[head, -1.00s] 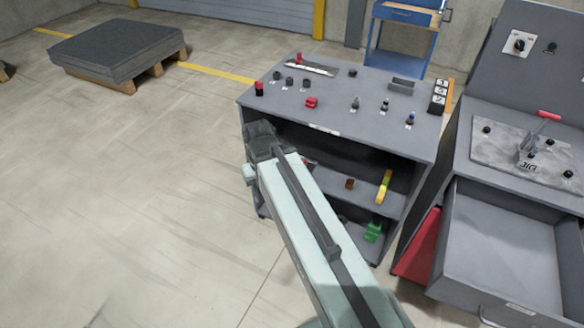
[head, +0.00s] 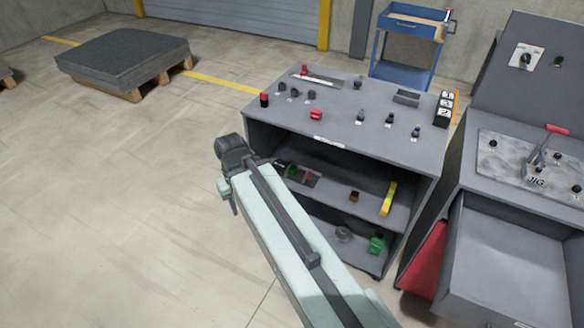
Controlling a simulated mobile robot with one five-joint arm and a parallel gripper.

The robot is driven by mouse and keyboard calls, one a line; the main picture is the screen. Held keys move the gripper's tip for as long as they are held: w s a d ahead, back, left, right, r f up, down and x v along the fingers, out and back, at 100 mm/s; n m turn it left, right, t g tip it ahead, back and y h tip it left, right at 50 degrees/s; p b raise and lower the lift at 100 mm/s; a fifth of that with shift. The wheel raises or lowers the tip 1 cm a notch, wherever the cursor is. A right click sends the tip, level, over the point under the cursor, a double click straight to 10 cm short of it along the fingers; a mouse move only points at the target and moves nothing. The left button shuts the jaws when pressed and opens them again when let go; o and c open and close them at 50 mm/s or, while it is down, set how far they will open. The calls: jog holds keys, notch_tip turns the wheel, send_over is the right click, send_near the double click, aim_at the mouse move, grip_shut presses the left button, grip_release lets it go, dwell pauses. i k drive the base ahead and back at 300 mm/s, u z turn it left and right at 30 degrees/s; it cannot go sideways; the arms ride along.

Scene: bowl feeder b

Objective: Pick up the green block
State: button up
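A small green piece (head: 292,171) shows on the upper shelf of the grey cabinet, beside a red piece (head: 308,175). A larger green block (head: 377,243) sits on the lower shelf at the right. My arm reaches up from the bottom of the view to the cabinet's left side.
The cabinet top (head: 345,98) carries knobs, a red block (head: 316,114) and a small tray. A yellow piece (head: 388,199) and a brown block (head: 354,196) lie on the upper shelf. An open drawer (head: 510,250) stands at right.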

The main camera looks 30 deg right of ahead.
aim_at(292, 170)
jog(key=i, duration=0.9)
jog(key=u, duration=0.05)
